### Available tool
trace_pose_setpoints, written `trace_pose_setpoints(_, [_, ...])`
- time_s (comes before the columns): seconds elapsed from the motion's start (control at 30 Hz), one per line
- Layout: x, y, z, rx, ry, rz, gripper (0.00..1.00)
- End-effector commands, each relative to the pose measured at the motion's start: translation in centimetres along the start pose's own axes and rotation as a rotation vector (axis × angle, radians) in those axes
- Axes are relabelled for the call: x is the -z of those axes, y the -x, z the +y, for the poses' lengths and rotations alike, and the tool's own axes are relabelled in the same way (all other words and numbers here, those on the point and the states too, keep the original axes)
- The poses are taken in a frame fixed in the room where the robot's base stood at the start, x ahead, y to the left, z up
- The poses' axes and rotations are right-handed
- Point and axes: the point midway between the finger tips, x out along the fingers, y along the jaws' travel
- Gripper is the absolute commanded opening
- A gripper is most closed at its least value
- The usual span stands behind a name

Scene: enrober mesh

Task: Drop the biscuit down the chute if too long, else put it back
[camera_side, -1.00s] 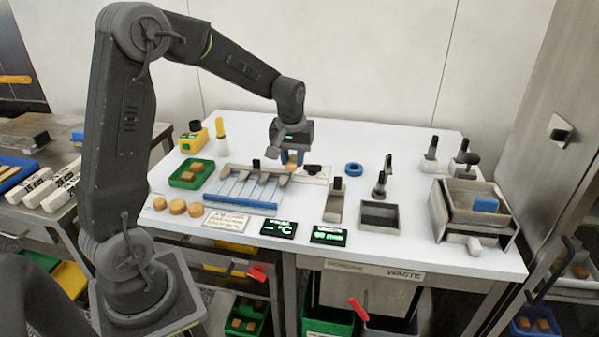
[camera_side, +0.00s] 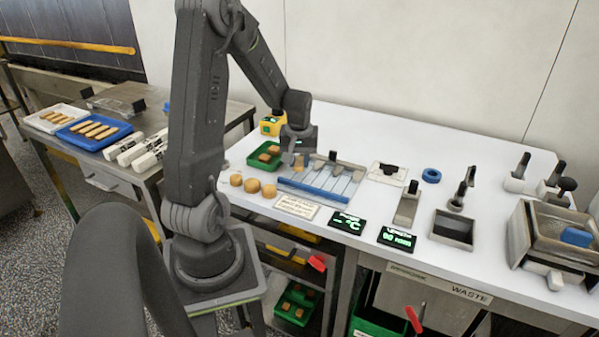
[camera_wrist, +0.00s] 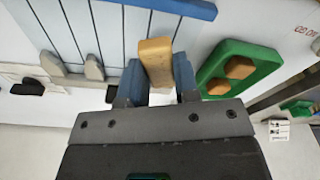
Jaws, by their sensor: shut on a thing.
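My gripper (camera_side: 292,156) is shut on a tan, bar-shaped biscuit (camera_wrist: 155,60). In the wrist view the biscuit sticks out between the two blue fingers (camera_wrist: 158,74). It is over the end of the lane rack with the blue bar (camera_side: 318,193), beside the green tray (camera_side: 254,166). I cannot tell whether the biscuit touches the rack. Dark open-topped box (camera_side: 436,233) stands near the table's front edge, above a WASTE label (camera_side: 466,293); it may be the chute mouth. A green display (camera_side: 397,238) shows a reading in mm, too small to read surely.
The green tray holds biscuit pieces (camera_wrist: 240,67). A white plate with a black knob (camera_side: 387,172), a blue ring (camera_side: 431,175) and a metal bin unit (camera_side: 555,240) stand to the right.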

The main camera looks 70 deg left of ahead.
Motion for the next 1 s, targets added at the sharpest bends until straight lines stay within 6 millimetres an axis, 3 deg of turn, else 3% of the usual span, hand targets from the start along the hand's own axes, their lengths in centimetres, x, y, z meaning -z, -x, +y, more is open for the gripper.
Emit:
trace_pose_setpoints(0.23, [-0.5, -3.4, 0.0, 0.002, -0.001, -0.005, 0.15])
trace_pose_setpoints(0.67, [-0.6, -4.1, 0.0, 0.001, -0.001, -0.002, 0.15])
trace_pose_setpoints(0.7, [-0.6, -4.1, 0.0, 0.0, -0.001, -0.002, 0.31])
trace_pose_setpoints(0.93, [-0.6, -4.1, 0.0, 0.0, -0.001, -0.001, 0.53])
trace_pose_setpoints(1.0, [-0.6, -4.1, 0.0, 0.0, -0.001, -0.001, 0.54])
